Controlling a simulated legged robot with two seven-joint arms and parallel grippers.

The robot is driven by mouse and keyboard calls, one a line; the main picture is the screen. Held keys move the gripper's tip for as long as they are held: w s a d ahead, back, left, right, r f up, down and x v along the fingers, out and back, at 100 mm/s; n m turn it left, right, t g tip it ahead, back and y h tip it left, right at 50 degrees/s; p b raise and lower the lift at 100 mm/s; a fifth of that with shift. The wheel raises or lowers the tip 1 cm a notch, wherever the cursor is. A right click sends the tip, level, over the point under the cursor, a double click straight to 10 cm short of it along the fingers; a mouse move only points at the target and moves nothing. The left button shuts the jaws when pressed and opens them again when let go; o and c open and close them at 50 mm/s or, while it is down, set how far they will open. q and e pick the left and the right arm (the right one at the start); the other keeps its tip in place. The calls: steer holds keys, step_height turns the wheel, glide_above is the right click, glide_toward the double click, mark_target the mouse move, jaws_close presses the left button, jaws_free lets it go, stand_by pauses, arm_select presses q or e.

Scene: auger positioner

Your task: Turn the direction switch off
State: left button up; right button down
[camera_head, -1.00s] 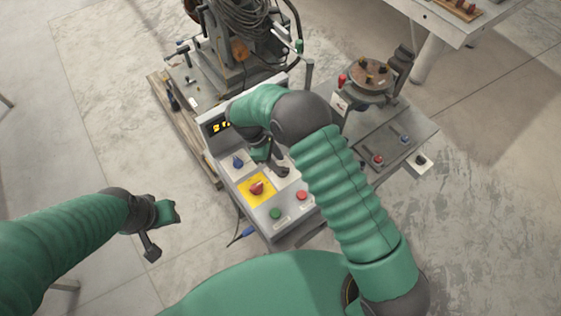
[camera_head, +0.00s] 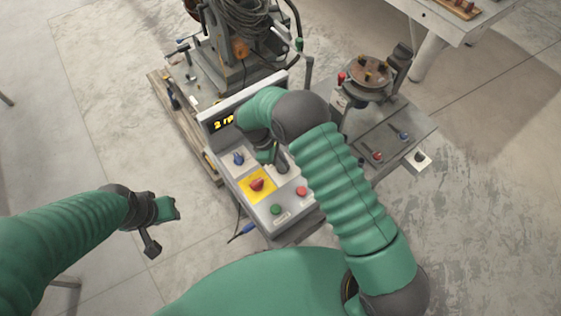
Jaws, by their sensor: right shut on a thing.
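The grey control box (camera_head: 230,173) stands in the middle, with a lit yellow display near its top edge. My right gripper (camera_head: 275,157) reaches over the box's upper right part and is shut on a dark switch (camera_head: 283,168), which appears to be the direction switch. My forearm and wrist hide part of the panel around it, and its label cannot be read. My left gripper (camera_head: 162,228) is open and empty, held over the floor to the left of the box.
The panel also has a blue knob (camera_head: 238,159), a red knob on a yellow plate (camera_head: 257,185), a green button (camera_head: 276,209) and a red button (camera_head: 302,191). A machine with coiled cable (camera_head: 240,25) stands behind. A round turntable (camera_head: 370,76) stands at right. The left floor is clear.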

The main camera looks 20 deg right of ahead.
steer(key=shift+w+a, duration=0.15)
steer(key=shift+a, duration=0.05)
steer(key=shift+d, duration=0.1)
steer(key=m+b, duration=0.1)
steer(key=m, duration=0.1)
steer(key=m+g+y+b, duration=0.1)
steer(key=shift+w+m+b, duration=0.2)
steer(key=shift+m+b, duration=0.1)
steer(key=shift+m, duration=0.1)
steer(key=shift+m+g+y+b, duration=0.3)
steer(key=shift+m+b, duration=0.2)
steer(key=shift+m, duration=0.7)
steer(key=shift+d+r+m+g+y+b, duration=0.15)
steer(key=shift+m+g+y+b, duration=0.3)
steer(key=shift+m, duration=0.85)
steer(key=shift+w, duration=0.1)
steer(key=c, duration=1.6)
jaws_free()
steer(key=shift+o, duration=1)
